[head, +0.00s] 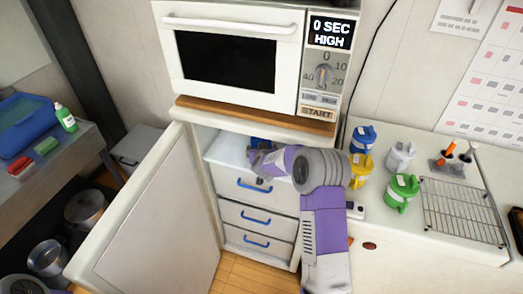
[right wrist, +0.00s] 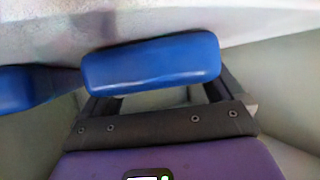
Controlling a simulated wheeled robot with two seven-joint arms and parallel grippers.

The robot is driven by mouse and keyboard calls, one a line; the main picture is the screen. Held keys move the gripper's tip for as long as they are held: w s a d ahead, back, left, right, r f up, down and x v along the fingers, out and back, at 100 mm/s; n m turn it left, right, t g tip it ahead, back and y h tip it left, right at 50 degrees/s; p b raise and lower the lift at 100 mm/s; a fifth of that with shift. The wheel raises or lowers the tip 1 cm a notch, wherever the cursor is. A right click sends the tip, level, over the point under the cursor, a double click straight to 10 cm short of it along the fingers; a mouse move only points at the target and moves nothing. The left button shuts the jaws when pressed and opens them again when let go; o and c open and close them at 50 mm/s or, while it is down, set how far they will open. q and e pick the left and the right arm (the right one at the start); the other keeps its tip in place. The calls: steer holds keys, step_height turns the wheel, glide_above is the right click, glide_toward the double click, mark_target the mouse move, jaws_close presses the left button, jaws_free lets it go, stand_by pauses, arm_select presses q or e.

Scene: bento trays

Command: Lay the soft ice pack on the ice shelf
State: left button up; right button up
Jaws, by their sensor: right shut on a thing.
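The ice shelf (head: 222,150) is the pale compartment floor above the drawers, in the open cabinet under the microwave. My right gripper (head: 262,158) reaches into this compartment, its fingers partly hidden by its own wrist. A bit of the blue soft ice pack (head: 260,143) shows at the gripper. In the right wrist view the pack (right wrist: 150,62) is a rounded blue block across the fingers (right wrist: 158,92), which are shut on it. A second blue piece (right wrist: 25,88) lies at the left; a dark strip runs between them. Whether the pack touches the shelf is unclear. My left gripper is out of view.
The open cabinet door (head: 155,225) stands left of my right arm. Drawers with blue handles (head: 255,188) sit below the shelf, and the microwave (head: 230,60) above. Colored bottles (head: 402,190) and a wire rack (head: 460,210) stand on the right counter.

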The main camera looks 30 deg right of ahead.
steer(key=o, duration=1)
steer(key=shift+f, duration=0.15)
steer(key=shift+r, duration=0.3)
steer(key=p+v, duration=0.2)
steer(key=v, duration=1)
steer(key=s+a+f+n+g+y, duration=0.1)
steer(key=s+a+f+g+y, duration=0.15)
steer(key=s+a+f, duration=0.55)
steer(key=s+a+f+n+g+y, duration=0.1)
steer(key=s+a+f+g+y, duration=0.15)
steer(key=a+f, duration=0.6)
steer(key=s+a+f+g+y, duration=0.1)
steer(key=s+a+f, duration=0.2)
steer(key=s, duration=0.3)
steer(key=s+a+f+g+y, duration=0.2)
steer(key=s+a+f, duration=0.1)
steer(key=s, duration=0.3)
steer(key=s+a+f+n+g+y, duration=0.1)
steer(key=s+a+f+g, duration=0.1)
steer(key=s+a+f, duration=0.1)
steer(key=shift+s+a+f+y, duration=0.1)
steer(key=shift+s+f+y, duration=0.15)
steer(key=shift+s, duration=0.45)
steer(key=shift+s+f+y, duration=0.15)
steer(key=shift+s+f, duration=0.2)
steer(key=shift+s, duration=0.35)
